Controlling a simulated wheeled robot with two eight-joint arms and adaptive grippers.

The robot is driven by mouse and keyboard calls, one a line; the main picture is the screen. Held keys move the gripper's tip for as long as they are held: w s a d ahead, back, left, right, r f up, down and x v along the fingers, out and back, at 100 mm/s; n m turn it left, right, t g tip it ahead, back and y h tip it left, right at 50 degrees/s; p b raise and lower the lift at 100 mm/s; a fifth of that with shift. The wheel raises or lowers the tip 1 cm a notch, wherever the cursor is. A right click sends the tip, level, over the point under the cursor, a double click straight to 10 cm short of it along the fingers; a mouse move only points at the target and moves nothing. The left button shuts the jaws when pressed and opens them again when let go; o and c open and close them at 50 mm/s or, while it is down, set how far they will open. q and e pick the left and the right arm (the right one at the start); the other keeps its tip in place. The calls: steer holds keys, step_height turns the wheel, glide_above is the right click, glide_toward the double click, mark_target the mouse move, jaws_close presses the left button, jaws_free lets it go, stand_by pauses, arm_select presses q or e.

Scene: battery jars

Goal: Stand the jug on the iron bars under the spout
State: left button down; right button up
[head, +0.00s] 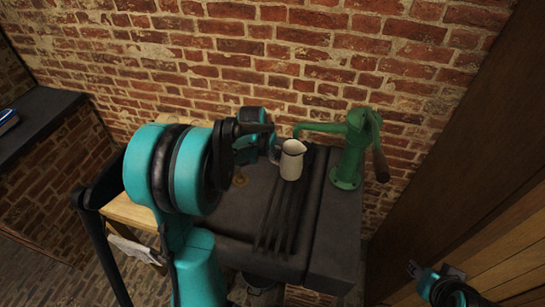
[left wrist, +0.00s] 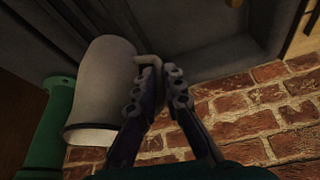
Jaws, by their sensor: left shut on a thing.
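The white jug (head: 291,163) with a dark rim is upright at the far end of the dark iron bars (head: 275,215). I cannot tell whether its base touches them. My left gripper (head: 274,152) is at its left side, shut on its handle. In the left wrist view the fingers (left wrist: 160,92) close at the handle (left wrist: 148,61), beside the jug's pale body (left wrist: 103,85). The green pump (head: 352,150) stands to the right; its spout (head: 312,128) reaches left, just behind the jug's mouth.
The bars lie across a dark stone sink (head: 335,230). A wooden top (head: 128,212) with a white cloth (head: 135,250) adjoins at left. A dark bucket (head: 262,292) is below. A brick wall (head: 300,60) closes the back. A dark shelf (head: 40,125) holds a blue object.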

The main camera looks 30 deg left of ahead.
arm_select(q)
steer(key=shift+w, duration=0.55)
steer(key=b+x, duration=0.1)
steer(key=x, duration=0.2)
steer(key=shift+s+f, duration=0.1)
steer(key=shift+f, duration=0.2)
steer(key=shift+f+b, duration=0.2)
steer(key=shift+b, duration=0.2)
steer(key=c, duration=1.6)
jaws_free()
steer(key=shift+r, duration=0.15)
